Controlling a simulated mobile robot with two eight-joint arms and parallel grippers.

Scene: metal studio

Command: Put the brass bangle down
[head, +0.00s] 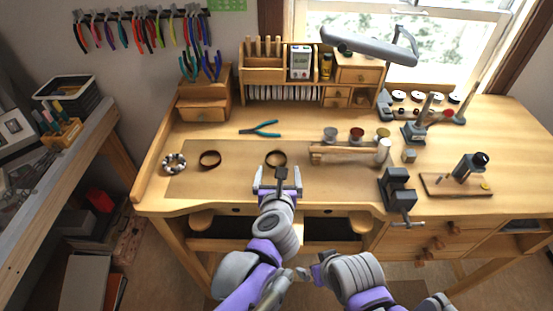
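The brass bangle (276,158) is a brownish-gold ring on the work mat (230,185) near the middle of the bench. My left gripper (278,176) is open just in front of it, its two pale fingers spread wider than the ring. The fingers look apart from the bangle; whether their tips reach beside it is hard to tell. My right arm is folded low at the bottom centre, off the bench; its gripper's fingers cannot be made out.
A dark red-brown bangle (210,159) and a beaded bracelet (174,163) lie to the left. Teal pliers (260,129) lie behind. The mat's front left is clear.

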